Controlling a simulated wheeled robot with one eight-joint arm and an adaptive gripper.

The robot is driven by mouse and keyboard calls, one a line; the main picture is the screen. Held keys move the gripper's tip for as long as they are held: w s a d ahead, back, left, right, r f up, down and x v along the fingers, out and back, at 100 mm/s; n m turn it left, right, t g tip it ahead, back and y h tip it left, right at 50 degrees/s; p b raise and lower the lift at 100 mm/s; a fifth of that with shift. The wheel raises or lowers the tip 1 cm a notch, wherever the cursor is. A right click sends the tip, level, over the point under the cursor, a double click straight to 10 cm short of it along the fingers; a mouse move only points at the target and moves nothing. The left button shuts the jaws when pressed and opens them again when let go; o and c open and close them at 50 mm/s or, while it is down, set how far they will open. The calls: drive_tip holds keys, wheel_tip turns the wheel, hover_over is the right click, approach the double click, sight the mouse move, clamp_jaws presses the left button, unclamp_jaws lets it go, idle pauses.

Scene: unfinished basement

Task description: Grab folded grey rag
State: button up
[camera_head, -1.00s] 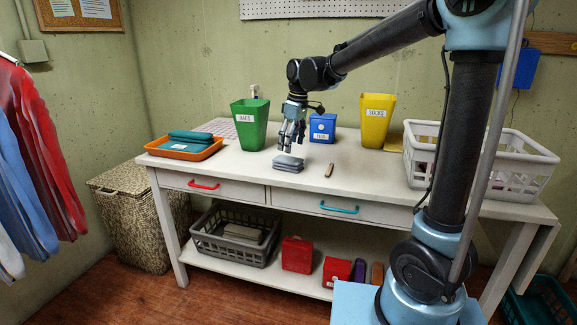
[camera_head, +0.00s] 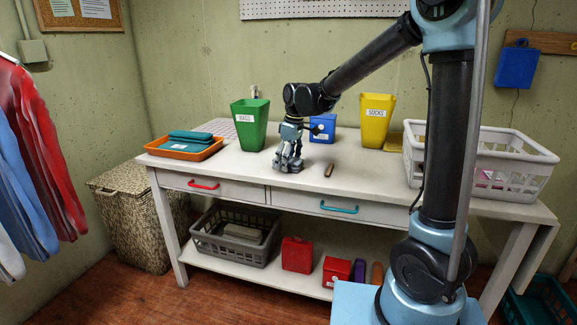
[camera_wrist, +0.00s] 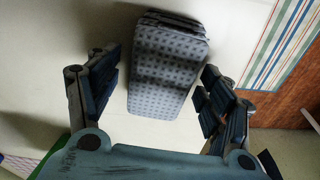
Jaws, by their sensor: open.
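The folded grey rag (camera_wrist: 168,68) has a dotted pattern and lies on the white table top. In the wrist view it sits between the two open fingers of my gripper (camera_wrist: 155,95), with a gap on each side. In the head view my gripper (camera_head: 288,164) is low over the table and hides nearly all of the rag. I cannot tell there whether the fingertips touch the table.
A green bin (camera_head: 250,124) labelled RAGS stands behind and left of my gripper. A blue bin (camera_head: 324,128) and a yellow SOCKS bin (camera_head: 376,120) stand at the back. A small brown object (camera_head: 329,170) lies just right. An orange tray (camera_head: 183,152) is at left.

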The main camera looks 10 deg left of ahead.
drive_tip(key=c, duration=1.1)
